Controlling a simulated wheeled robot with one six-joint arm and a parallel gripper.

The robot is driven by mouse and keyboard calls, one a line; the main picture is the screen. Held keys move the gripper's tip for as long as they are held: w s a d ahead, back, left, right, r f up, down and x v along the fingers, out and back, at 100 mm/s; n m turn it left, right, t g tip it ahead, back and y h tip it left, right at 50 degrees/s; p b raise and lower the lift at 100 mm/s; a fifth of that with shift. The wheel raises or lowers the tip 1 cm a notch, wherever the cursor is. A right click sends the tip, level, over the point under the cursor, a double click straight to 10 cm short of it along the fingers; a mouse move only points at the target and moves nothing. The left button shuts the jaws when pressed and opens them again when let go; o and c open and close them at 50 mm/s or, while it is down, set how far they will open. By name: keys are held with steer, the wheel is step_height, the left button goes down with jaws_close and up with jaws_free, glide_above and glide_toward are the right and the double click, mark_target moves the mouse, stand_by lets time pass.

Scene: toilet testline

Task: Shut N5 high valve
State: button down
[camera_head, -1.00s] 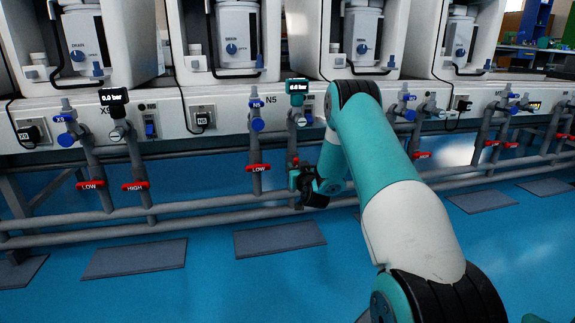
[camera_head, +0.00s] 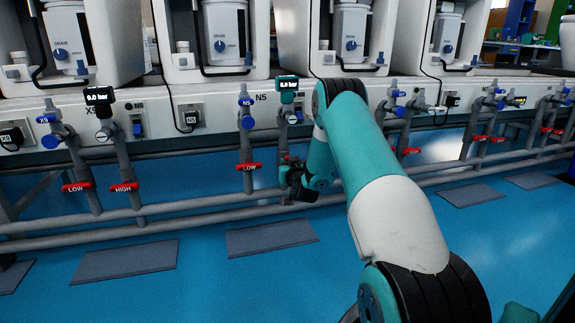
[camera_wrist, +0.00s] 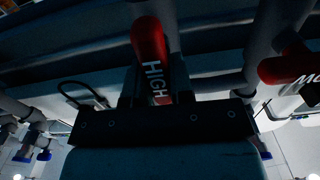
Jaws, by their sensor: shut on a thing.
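The red N5 high valve handle, marked HIGH (camera_wrist: 153,62), stands lengthwise between the two fingers of my gripper (camera_wrist: 155,92) in the wrist view. The fingers are shut on it. In the head view my gripper (camera_head: 291,172) is at the right-hand N5 pipe, under the teal gauge (camera_head: 288,84). Only a bit of red shows there; the gripper and arm hide most of the handle. The red N5 low handle (camera_head: 249,167) lies crosswise on the pipe to the left. A red handle with upside-down lettering (camera_wrist: 290,66) is at the right in the wrist view.
The X9 low (camera_head: 77,187) and high (camera_head: 124,187) handles are further left. Horizontal grey pipes (camera_head: 175,209) run behind my gripper. More red-handled valves stand to the right. The blue floor (camera_head: 200,280) in front is clear, with flat grey plates.

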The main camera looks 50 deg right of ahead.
steer(key=shift+r, duration=0.1)
steer(key=m+p, duration=0.1)
steer(key=m, duration=0.1)
steer(key=m+p, duration=0.2)
steer(key=shift+s+d, duration=0.15)
steer(key=m+p, duration=0.4)
steer(key=m, duration=0.1)
steer(key=shift+s+d, duration=0.15)
steer(key=shift+d, duration=0.05)
steer(key=shift+d+f+m+p, duration=0.1)
steer(key=shift+f+m+p, duration=0.15)
steer(key=shift+m+p, duration=0.95)
steer(key=shift+a+f+m+p, duration=0.1)
steer(key=shift+f+m+p, duration=0.3)
steer(key=shift+m, duration=1.25)
steer(key=shift+d+f+m+p, duration=0.1)
steer(key=shift+m+p, duration=0.95)
steer(key=shift+m, duration=0.4)
steer(key=shift+s, duration=0.1)
steer(key=c, duration=1)
jaws_free()
